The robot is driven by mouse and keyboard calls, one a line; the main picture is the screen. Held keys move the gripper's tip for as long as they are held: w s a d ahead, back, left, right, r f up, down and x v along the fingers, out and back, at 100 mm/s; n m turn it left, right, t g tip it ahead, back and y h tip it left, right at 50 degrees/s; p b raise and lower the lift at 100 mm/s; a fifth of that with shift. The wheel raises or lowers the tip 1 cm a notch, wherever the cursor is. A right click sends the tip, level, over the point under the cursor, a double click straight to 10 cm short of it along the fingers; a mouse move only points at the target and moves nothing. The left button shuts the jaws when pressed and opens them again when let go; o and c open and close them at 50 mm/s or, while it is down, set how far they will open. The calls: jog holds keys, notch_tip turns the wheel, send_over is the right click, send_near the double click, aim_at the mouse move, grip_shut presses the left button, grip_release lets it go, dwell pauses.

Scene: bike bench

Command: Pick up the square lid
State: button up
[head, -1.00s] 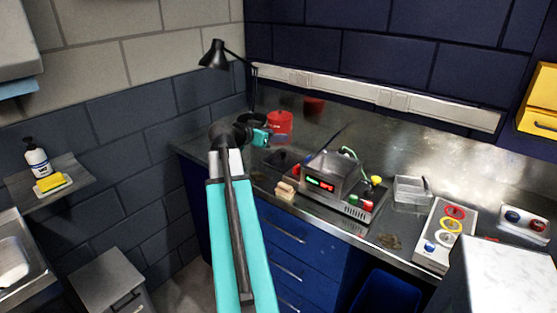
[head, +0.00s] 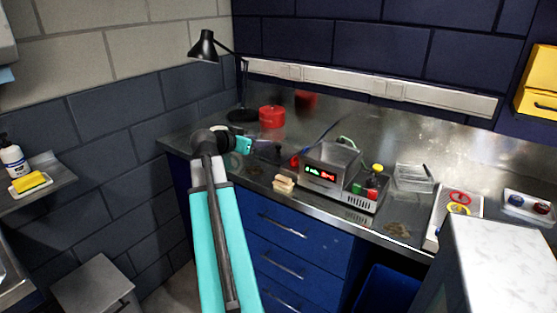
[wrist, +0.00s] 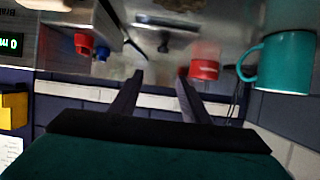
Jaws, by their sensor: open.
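My gripper (wrist: 160,76) is open, with nothing between its two dark fingers in the wrist view.
A red tin (head: 271,117) stands behind my gripper. A teal mug (wrist: 284,62) shows in the wrist view. A device with lit displays (head: 330,165), a wooden block (head: 284,183) and a clear tray (head: 413,178) stand to the right. A black lamp (head: 207,46) rises at the back left.

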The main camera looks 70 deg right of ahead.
aim_at(277, 146)
jog(key=shift+f+b, duration=1)
jog(key=shift+f, duration=0.45)
jog(key=shift+d, duration=0.15)
jog(key=shift+p+x, duration=0.55)
jog(key=shift+x, duration=3.65)
jog(key=shift+r+p+x, duration=0.15)
jog(key=shift+p+x, duration=0.2)
jog(key=shift+x, duration=0.95)
jog(key=shift+r+p+x, duration=0.15)
jog(key=shift+p+x, duration=0.15)
jog(key=shift+x, duration=1)
jog(key=shift+w+d, duration=0.1)
jog(key=shift+d, duration=0.05)
